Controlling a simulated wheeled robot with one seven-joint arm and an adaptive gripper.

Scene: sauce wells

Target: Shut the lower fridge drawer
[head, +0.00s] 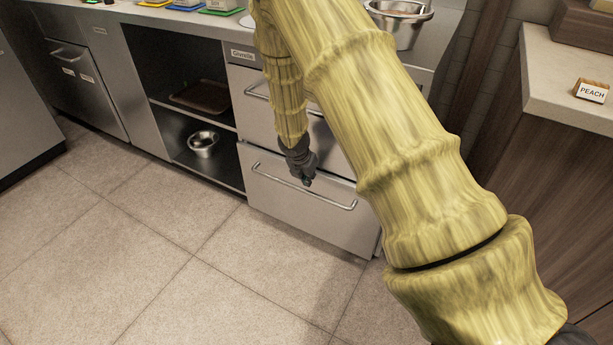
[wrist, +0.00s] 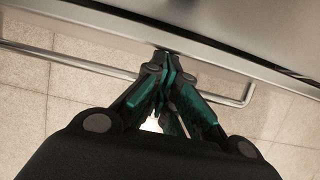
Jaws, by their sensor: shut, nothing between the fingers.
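The lower fridge drawer (head: 285,210) is a steel front with a long bar handle (head: 325,201), under the upper drawer. It looks flush or nearly flush with the cabinet; I cannot tell whether a small gap is left. My gripper (head: 307,182) is shut and empty, pointing down in front of the lower drawer, near the handle's middle. In the wrist view, the shut fingertips (wrist: 165,58) are close to the drawer front (wrist: 215,58), with the handle bar (wrist: 65,58) passing behind the fingers. I cannot tell whether they touch the front.
The upper drawer (head: 245,109) sits above, partly hidden by my arm. Open shelves at left hold a steel bowl (head: 203,143) and a brown tray (head: 202,96). A wood-sided counter (head: 540,180) stands at right, with a PEACH label (head: 591,92) on it. The tiled floor (head: 150,255) is clear.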

